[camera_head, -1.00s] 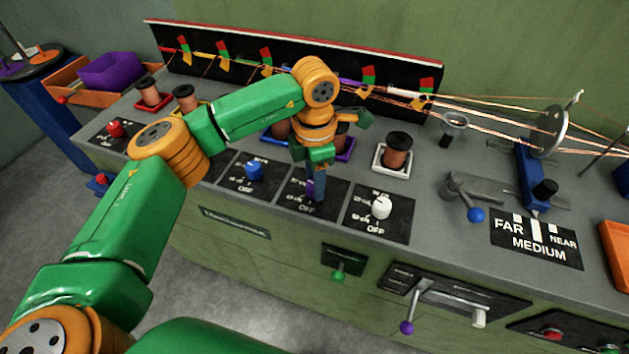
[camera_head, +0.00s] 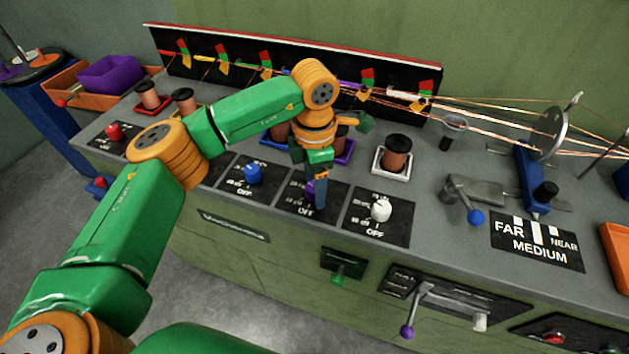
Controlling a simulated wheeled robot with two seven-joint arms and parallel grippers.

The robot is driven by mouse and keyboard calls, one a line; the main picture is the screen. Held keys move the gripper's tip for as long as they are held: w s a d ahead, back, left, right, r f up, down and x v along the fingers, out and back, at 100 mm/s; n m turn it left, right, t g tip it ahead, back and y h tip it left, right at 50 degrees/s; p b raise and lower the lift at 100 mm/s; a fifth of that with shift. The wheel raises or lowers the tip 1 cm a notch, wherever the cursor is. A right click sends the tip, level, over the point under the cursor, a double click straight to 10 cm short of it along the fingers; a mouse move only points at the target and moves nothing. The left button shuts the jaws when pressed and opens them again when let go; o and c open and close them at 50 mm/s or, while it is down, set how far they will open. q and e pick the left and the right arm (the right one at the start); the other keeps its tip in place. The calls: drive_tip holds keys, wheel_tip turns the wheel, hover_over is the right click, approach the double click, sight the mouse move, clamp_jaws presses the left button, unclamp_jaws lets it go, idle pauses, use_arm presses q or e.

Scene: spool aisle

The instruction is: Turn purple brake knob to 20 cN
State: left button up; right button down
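The purple brake knob (camera_head: 309,190) sits on its black dial plate (camera_head: 292,203) on the grey bench, between the blue knob and the white knob. My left gripper (camera_head: 318,196) points down at the purple knob and covers much of it. Its fingers are around or right beside the knob; I cannot tell whether they are closed on it. The scale marks on the plate are partly hidden and too small to read, apart from OFF. My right gripper is not in view.
A blue knob (camera_head: 253,174) and a white knob (camera_head: 381,209) stand close on either side. Copper spools, one in a white tray (camera_head: 391,172), stand behind. A blue-tipped crank (camera_head: 476,217) is to the right, and levers are on the front panel.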

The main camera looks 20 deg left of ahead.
use_arm(q)
wheel_tip(320, 180, up, 7)
drive_tip(key=shift+r+b, duration=0.1)
drive_tip(key=shift+b, duration=0.3)
